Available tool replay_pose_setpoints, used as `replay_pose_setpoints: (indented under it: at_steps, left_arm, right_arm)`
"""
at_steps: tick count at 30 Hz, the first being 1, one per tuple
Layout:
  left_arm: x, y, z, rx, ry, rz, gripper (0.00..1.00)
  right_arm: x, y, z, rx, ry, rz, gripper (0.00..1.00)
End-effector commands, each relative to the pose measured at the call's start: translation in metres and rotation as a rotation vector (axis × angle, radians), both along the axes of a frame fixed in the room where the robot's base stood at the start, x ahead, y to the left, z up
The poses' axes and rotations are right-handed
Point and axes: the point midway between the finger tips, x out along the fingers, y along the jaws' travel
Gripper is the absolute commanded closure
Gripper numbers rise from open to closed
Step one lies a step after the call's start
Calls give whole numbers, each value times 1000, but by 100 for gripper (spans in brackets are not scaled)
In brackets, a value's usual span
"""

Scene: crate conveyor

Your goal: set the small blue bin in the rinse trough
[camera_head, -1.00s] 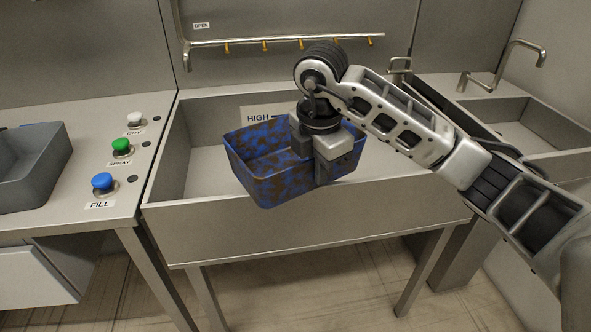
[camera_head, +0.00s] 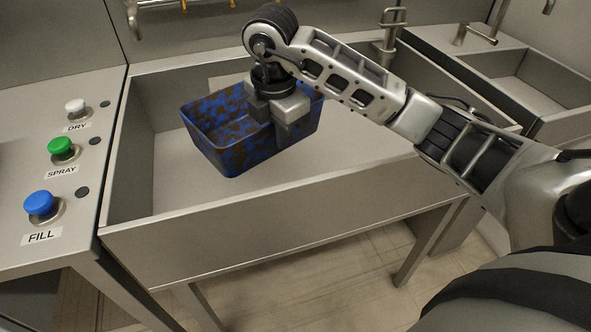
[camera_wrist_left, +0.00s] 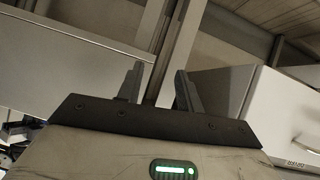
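The small blue bin (camera_head: 228,140), mottled with brown patches, is in the head view over the rinse trough (camera_head: 250,218). My right gripper (camera_head: 283,125) is shut on the bin's right-hand wall, one finger outside it. The bin looks roughly level, with its base inside the trough's outline. I cannot tell whether the base touches the trough floor. My left gripper (camera_wrist_left: 160,88) shows only in the left wrist view. Its two fingers stand apart with nothing between them.
Left of the trough, a counter carries a blue FILL button (camera_head: 40,205), a green SPRAY button (camera_head: 62,148) and a white DRY button (camera_head: 75,106). A tap (camera_head: 391,35) stands behind the trough. A second basin (camera_head: 520,75) is at the right.

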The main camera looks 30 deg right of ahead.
Motion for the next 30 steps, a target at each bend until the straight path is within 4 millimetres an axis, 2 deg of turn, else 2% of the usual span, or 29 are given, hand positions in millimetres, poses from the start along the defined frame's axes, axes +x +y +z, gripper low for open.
replay_pose_setpoints:
  at_steps: [1, 5, 14, 18, 24, 30]
  left_arm:
    - [1, -1, -4, -10, -5, 3, 64]
    - [2, -2, 2, -22, -13, 7, 64]
    - [3, -1, 7, -18, -20, 8, 64]
    - [3, -1, 4, -16, -16, 9, 64]
    - [3, -1, 1, -15, -12, 9, 64]
    - [4, -1, 1, -16, -14, 9, 64]
  right_arm:
    - [0, 0, -9, 1, -1, -1, 100]
    - [2, -11, -17, -1, 1, -4, 100]
    - [17, -80, -46, -2, 2, -6, 100]
    - [22, -106, -72, -1, 3, -4, 100]
    - [27, -126, -96, 0, 1, -1, 100]
    - [29, -133, -106, 0, 0, 0, 100]
